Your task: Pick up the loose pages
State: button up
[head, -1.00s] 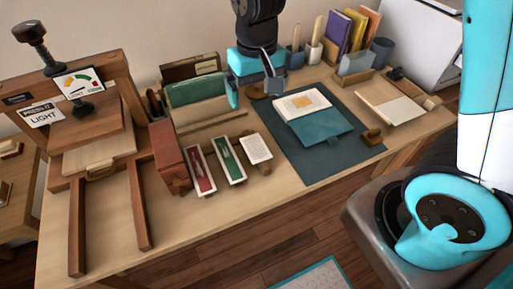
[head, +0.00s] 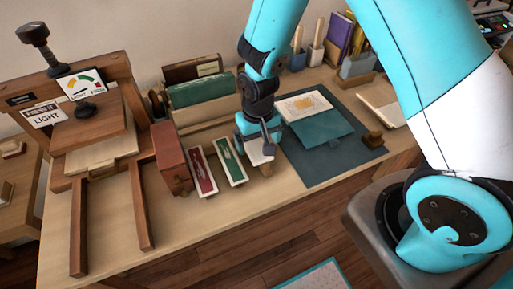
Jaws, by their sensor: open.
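White pages with an orange patch (head: 304,105) lie at the top of a teal cover (head: 322,128) on the dark mat (head: 345,160). A pale board or sheet stack (head: 378,108) lies to the right, partly hidden by my arm. I cannot tell which of these are the loose pages. My gripper (head: 263,146) is open, pointing down left of the mat. It is over a small white card on a wooden holder (head: 262,160) and hides most of that card. I cannot tell whether it touches the card.
Red (head: 202,172) and green (head: 231,162) narrow trays stand just left of my gripper, beside a reddish-brown box (head: 170,157). A wooden press (head: 95,135) fills the left. Green files (head: 200,90) stand behind. The table's front strip is clear.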

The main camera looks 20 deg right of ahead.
aim_at(258, 151)
jog(key=shift+f, duration=1.25)
jog(key=c, duration=1)
jog(key=shift+r, duration=0.15)
notch_tip(258, 151, up, 20)
